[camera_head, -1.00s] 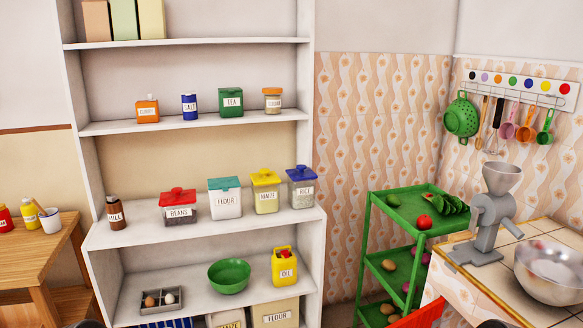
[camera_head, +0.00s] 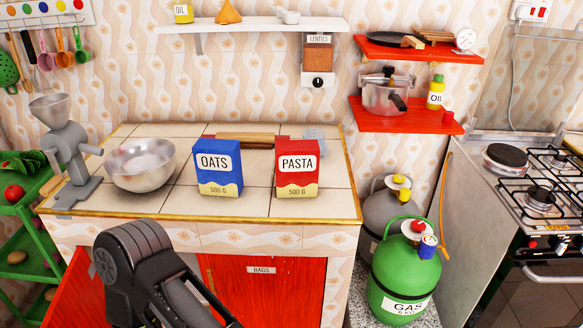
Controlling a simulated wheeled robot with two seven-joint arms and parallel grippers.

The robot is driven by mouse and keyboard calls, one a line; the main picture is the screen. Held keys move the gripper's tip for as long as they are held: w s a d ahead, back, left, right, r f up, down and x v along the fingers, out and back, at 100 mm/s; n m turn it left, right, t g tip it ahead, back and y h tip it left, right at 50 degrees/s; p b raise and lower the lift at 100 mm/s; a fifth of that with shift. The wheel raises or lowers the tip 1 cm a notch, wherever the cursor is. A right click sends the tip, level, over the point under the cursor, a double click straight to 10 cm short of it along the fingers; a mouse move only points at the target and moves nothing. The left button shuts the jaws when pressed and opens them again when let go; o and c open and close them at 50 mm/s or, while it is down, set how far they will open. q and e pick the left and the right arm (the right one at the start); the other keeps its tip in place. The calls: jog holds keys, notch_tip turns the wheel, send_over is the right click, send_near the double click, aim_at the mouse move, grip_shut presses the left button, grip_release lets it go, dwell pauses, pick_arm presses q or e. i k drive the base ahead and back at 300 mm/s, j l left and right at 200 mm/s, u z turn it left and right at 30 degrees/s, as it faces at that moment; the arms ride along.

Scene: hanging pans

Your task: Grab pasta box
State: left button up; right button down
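The pasta box (camera_head: 297,170) is red with a cream lower band and a white PASTA label. It stands upright on the tiled counter, near its right end. A blue OATS box (camera_head: 219,174) stands upright just left of it, with a gap between them. A dark arm part of mine shows at the bottom, in front of the counter and left of the pasta box. No fingertips of either gripper are in view.
A metal bowl (camera_head: 140,165) and a grey grinder (camera_head: 68,150) stand left on the counter (camera_head: 340,205). A rolling pin (camera_head: 245,138) lies behind the boxes. A white shelf (camera_head: 255,26) hangs above. A green gas bottle (camera_head: 400,275) and a stove (camera_head: 530,190) are right.

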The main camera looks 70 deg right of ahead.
aim_at(298, 162)
jog(key=z, duration=0.45)
jog(key=l+z, duration=0.1)
jog(key=z, duration=1.35)
jog(key=i+z, duration=0.1)
jog(key=z, duration=0.35)
jog(key=i+j, duration=0.15)
jog(key=j, duration=0.15)
jog(key=i+j, duration=0.3)
jog(key=j, duration=0.25)
jog(key=j+z, duration=0.15)
jog(key=z, duration=1.7)
jog(key=i+j, duration=0.05)
